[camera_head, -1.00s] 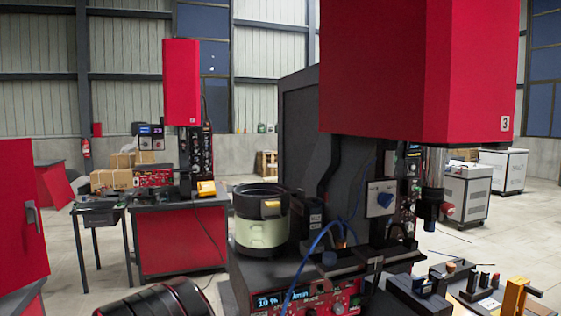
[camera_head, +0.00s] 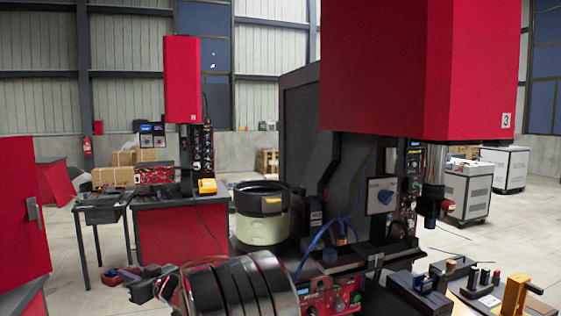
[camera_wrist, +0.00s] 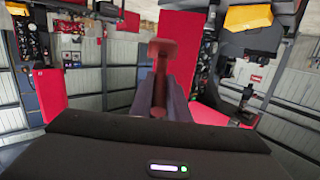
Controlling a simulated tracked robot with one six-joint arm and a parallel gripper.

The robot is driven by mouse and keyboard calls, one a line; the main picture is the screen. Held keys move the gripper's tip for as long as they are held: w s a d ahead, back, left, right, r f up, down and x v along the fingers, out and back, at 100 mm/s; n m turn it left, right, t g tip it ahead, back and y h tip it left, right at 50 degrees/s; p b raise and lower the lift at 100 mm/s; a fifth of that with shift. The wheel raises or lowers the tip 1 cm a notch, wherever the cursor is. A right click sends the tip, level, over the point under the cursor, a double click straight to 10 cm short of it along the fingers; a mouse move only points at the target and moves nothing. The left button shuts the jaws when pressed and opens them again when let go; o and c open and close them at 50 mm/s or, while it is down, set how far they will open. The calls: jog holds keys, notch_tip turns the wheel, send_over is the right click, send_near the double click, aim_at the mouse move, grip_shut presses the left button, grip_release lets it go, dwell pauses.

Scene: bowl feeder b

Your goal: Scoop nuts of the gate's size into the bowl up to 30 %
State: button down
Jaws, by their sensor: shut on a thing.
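My gripper (camera_wrist: 160,100) is shut on a dark red scoop (camera_wrist: 162,52), which sticks out beyond the fingertips in the wrist view. In the head view my gripper (camera_head: 128,275) is small at the lower left, with the red scoop (camera_head: 108,279) at its end, held in the air left of the feeder. The bowl feeder (camera_head: 262,229) has a pale green body and a black bowl (camera_head: 246,188) on top. A yellow part (camera_head: 271,204) sits at its front rim. The bowl's inside, any nuts and the scoop's contents cannot be made out.
A red press head (camera_head: 415,70) overhangs the machine right of the feeder. A blue hose (camera_head: 318,240) runs up in front of it. Fixtures (camera_head: 420,290) and a yellow bracket (camera_head: 514,295) stand at the lower right. Another red station (camera_head: 181,240) stands behind at left.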

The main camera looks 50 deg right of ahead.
jog(key=s+d+r, duration=0.2)
jog(key=d+r, duration=0.7)
jog(key=d, duration=0.2)
jog(key=s+d+r, duration=0.3)
jog(key=d+r, duration=0.6)
jog(key=d, duration=0.1)
jog(key=s+d+r+m+h, duration=0.2)
jog(key=s+d+r+h, duration=0.1)
jog(key=s+d+r, duration=0.5)
jog(key=s+d+r+m+t+h, duration=0.1)
jog(key=s+d+r+h, duration=0.1)
jog(key=s+d+r, duration=0.6)
jog(key=d, duration=0.3)
jog(key=shift+s+d+m+t+h, duration=0.2)
jog(key=shift+d+m+t+h, duration=0.1)
jog(key=shift+d+m+h, duration=0.1)
jog(key=shift+a+f, duration=0.1)
jog(key=shift+f, duration=0.1)
